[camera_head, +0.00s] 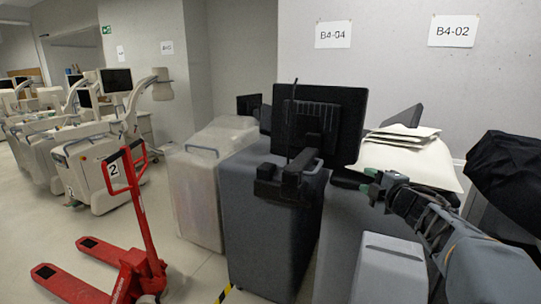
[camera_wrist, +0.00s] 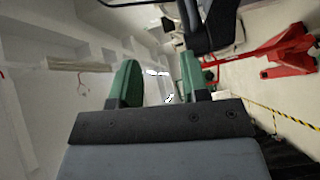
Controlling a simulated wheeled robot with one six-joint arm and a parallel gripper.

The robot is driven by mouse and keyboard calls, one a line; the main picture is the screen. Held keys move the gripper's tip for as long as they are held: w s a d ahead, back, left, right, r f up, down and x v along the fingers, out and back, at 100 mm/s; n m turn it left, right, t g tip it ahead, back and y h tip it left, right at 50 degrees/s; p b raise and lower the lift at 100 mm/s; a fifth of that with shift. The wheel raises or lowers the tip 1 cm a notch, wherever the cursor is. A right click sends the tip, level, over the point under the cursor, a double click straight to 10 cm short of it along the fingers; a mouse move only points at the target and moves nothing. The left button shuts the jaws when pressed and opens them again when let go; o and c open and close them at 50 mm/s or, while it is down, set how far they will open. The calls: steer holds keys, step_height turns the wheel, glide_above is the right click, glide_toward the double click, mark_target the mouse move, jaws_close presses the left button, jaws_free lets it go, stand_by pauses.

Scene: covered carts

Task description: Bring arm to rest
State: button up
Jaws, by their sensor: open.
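My gripper (camera_head: 372,182) is at the right of the head view, at the end of my arm, which reaches in from the right edge. Its green-tipped fingers are in front of the papers on a cart. In the wrist view my gripper (camera_wrist: 158,76) shows two green fingers standing apart, with nothing held between them. The wrist view is turned sideways, with wall on the left and floor on the right.
Paper sheets (camera_head: 405,160) lie behind the gripper. A monitor (camera_head: 335,115) stands on a dark grey cart (camera_head: 265,225). A translucent-covered cart (camera_head: 195,195) is left of it. A red pallet jack (camera_head: 135,262) stands on open floor at left.

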steer(key=s+a+f+m+g+h, duration=0.1)
steer(key=s+f+m+g+h, duration=0.1)
steer(key=s+f+m+g, duration=0.1)
steer(key=s+a+f+m+g+h, duration=0.2)
steer(key=s+f+m, duration=0.3)
steer(key=s+m, duration=0.3)
steer(key=s+a+f+m+g+h, duration=0.2)
steer(key=s+f+m+g+h, duration=0.1)
steer(key=s+f+m, duration=0.2)
steer(key=shift+s+m+g, duration=0.3)
steer(key=shift+s+m, duration=0.45)
steer(key=shift+m, duration=0.25)
steer(key=s+a+f+m+g+y, duration=0.1)
steer(key=s+a+f+g+y, duration=0.1)
steer(key=s+a+f, duration=0.3)
steer(key=s+g, duration=0.1)
steer(key=s, duration=0.2)
steer(key=shift+m+g, duration=0.3)
steer(key=shift+w, duration=0.1)
